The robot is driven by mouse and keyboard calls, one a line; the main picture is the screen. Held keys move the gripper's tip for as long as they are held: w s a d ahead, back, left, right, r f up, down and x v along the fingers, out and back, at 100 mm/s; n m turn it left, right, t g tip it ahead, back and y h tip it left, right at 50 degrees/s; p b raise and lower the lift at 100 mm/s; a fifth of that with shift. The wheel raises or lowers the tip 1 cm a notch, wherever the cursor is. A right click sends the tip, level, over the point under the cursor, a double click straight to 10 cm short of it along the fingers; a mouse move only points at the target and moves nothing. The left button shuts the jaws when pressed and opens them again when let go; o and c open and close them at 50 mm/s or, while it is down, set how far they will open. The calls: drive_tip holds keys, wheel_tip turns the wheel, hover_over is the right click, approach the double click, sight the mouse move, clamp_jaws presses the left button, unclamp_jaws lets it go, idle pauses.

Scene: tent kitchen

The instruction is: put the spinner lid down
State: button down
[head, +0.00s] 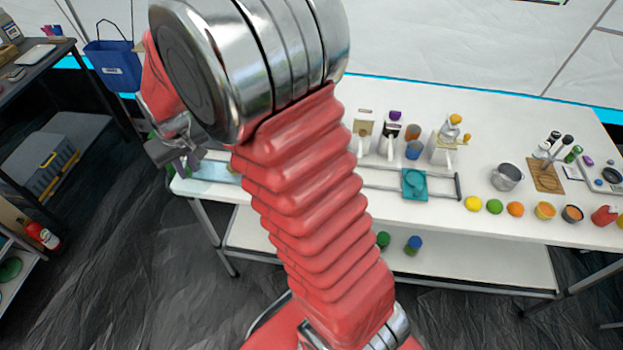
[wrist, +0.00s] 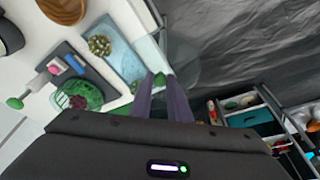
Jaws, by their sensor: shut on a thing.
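My gripper (wrist: 162,83) is shut on the spinner lid (wrist: 184,62), which looks like a see-through, greyish piece with green at the fingertips. Its outline is faint in the wrist view, and part of it is hidden behind the fingers. The lid shows over the table's edge and the dark floor; I cannot tell its height above them. In the head view my gripper (head: 180,158) is at the left end of the white table (head: 480,240), partly hidden by my arm. The lid is not clear there.
In the wrist view a pale blue tray (wrist: 126,66) holds a greenish clump (wrist: 100,45). Beside it is a green basket (wrist: 93,94) on a dark board. The head view shows dispensers, a pot (head: 507,177) and several coloured pieces farther right. A dark shelf (head: 75,125) stands left.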

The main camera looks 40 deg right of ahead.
drive_tip(key=s+d+m, duration=0.1)
drive_tip(key=s+d, duration=0.4)
drive_tip(key=d, duration=0.4)
drive_tip(key=s+d+r+m, duration=0.1)
drive_tip(key=s+d, duration=0.5)
drive_tip(key=d, duration=0.3)
drive_tip(key=s+d+m+h, duration=0.1)
drive_tip(key=s+d, duration=0.5)
drive_tip(key=d, duration=0.3)
drive_tip(key=shift+s+r+m, duration=0.25)
drive_tip(key=shift+m, duration=0.15)
drive_tip(key=shift+d+f, duration=0.1)
drive_tip(key=shift+f, duration=0.05)
drive_tip(key=shift+w+f, duration=0.1)
drive_tip(key=shift+f, duration=2.9)
drive_tip(key=shift+f, duration=0.1)
drive_tip(key=shift+f, duration=1.8)
